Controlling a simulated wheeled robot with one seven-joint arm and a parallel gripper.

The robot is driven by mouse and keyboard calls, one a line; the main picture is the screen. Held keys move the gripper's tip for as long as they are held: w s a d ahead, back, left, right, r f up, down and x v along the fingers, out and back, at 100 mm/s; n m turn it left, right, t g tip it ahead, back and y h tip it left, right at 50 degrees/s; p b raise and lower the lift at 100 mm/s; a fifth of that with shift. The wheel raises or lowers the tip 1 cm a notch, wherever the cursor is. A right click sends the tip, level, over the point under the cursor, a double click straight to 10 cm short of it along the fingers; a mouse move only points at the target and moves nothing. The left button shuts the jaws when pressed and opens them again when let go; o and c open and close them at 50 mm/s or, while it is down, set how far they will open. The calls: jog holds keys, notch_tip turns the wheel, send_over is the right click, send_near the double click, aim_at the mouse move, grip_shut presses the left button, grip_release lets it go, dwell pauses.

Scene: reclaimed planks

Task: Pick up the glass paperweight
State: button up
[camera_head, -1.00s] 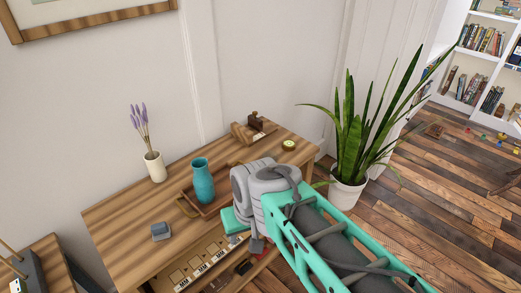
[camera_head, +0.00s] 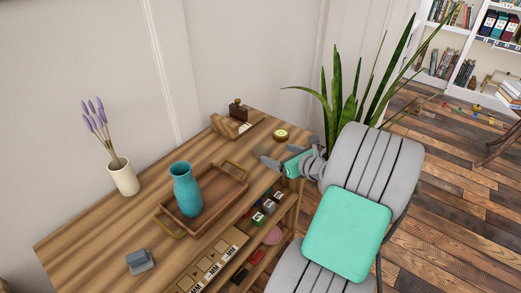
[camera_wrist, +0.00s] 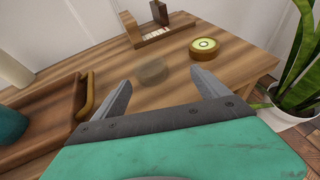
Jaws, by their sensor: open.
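A clear, see-through rounded object (camera_wrist: 153,70), which looks like the glass paperweight, sits on the wooden desk top (camera_wrist: 105,72) in the wrist view. I cannot make it out in the head view. My gripper (camera_wrist: 161,79) is open and empty, its two fingers pointing toward the desk's back. The clear object appears just beyond the fingertips, between their lines; whether they touch is hard to tell. In the head view my gripper (camera_head: 285,149) is over the right end of the desk.
A round gold and green piece (camera_head: 281,135) lies behind my gripper, with a wooden block holder (camera_head: 228,126) to its left. A tray (camera_head: 226,181) with a teal vase (camera_head: 186,190) stands left. A potted plant (camera_head: 345,95) stands at the right.

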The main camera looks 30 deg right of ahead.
aim_at(263, 150)
jog(key=w, duration=0.2)
jog(key=w+a+f, duration=0.1)
jog(key=w, duration=0.1)
jog(key=w+a+f+b, duration=0.1)
jog(key=w, duration=0.1)
jog(key=shift+w+a, duration=0.1)
jog(key=shift+w, duration=0.1)
jog(key=shift+r, duration=0.1)
jog(key=c, duration=1.7)
